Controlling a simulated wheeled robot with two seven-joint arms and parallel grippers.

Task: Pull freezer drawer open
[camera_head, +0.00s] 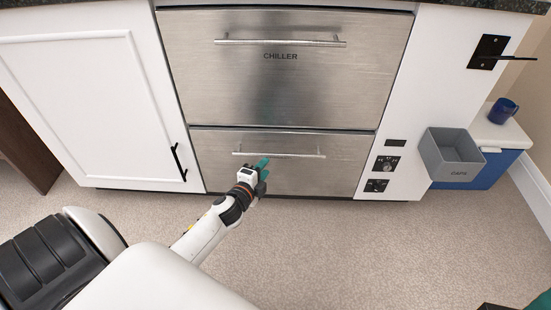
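The lower steel drawer (300,177) has no readable label and looks closed, flush beneath the upper drawer (280,85) marked CHILLER, which is also closed. The lower drawer's bar handle (300,156) runs across near its top. My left gripper (262,166), with green fingers, is at the left part of this handle. The fingers overlap the bar in the picture; whether they touch or grip it is too small to tell. My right gripper is not identifiable in view.
A white cabinet door (80,100) with a black handle is at left. A grey CAPS bin (453,158) hangs at right, by a blue and white box (487,165) with a blue mug (502,111). Carpet (340,245) before the drawers is clear.

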